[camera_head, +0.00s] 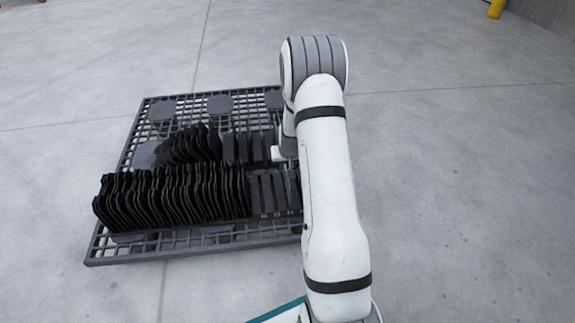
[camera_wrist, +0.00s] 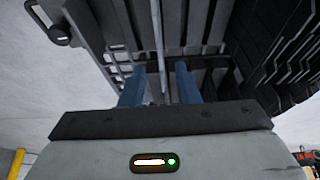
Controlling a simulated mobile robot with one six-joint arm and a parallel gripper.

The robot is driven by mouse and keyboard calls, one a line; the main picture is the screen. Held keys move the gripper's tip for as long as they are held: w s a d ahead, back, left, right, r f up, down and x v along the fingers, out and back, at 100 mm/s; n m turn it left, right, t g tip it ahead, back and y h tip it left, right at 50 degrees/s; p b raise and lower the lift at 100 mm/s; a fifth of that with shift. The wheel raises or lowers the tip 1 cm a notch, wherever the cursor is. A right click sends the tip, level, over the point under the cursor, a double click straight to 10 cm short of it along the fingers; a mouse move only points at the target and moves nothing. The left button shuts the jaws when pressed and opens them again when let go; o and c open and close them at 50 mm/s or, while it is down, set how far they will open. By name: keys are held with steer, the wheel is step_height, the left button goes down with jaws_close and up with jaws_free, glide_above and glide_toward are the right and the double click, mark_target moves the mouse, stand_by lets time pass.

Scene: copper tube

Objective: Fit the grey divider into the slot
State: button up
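In the wrist view my gripper (camera_wrist: 160,84) has two blue fingers standing apart. A thin light-grey upright strip, apparently the edge of the grey divider (camera_wrist: 158,40), runs between them, with a visible gap on each side. Its lower end near the fingers is hard to make out. Dark grey panels with narrow slots (camera_wrist: 195,25) between them lie beyond the fingers. In the head view, grey slotted holders (camera_head: 266,192) stand right of the black row. My arm hides the gripper and the right part of the holders there.
A dark grid pallet (camera_head: 112,252) lies on the concrete floor. A long front row of black dividers (camera_head: 172,198) and a shorter back row (camera_head: 193,146) stand on it. Black dividers (camera_wrist: 285,50) are close on the right in the wrist view. The floor around is clear.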

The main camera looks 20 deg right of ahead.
steer(key=v, duration=0.3)
steer(key=shift+a+p, duration=0.1)
steer(key=shift+p, duration=0.2)
steer(key=s+a+r+n+g+y, duration=0.1)
steer(key=s+a+r, duration=0.5)
steer(key=r, duration=0.2)
steer(key=s+a+r+n, duration=0.1)
steer(key=s+a+r, duration=0.45)
steer(key=r, duration=0.25)
steer(key=s+a+r+g, duration=0.1)
steer(key=s+a+r, duration=0.2)
steer(key=s, duration=0.6)
steer(key=s+a+r+n+g, duration=0.1)
steer(key=s+r, duration=0.3)
steer(key=s, duration=0.6)
steer(key=shift+s+a, duration=0.35)
steer(key=shift+a, duration=0.55)
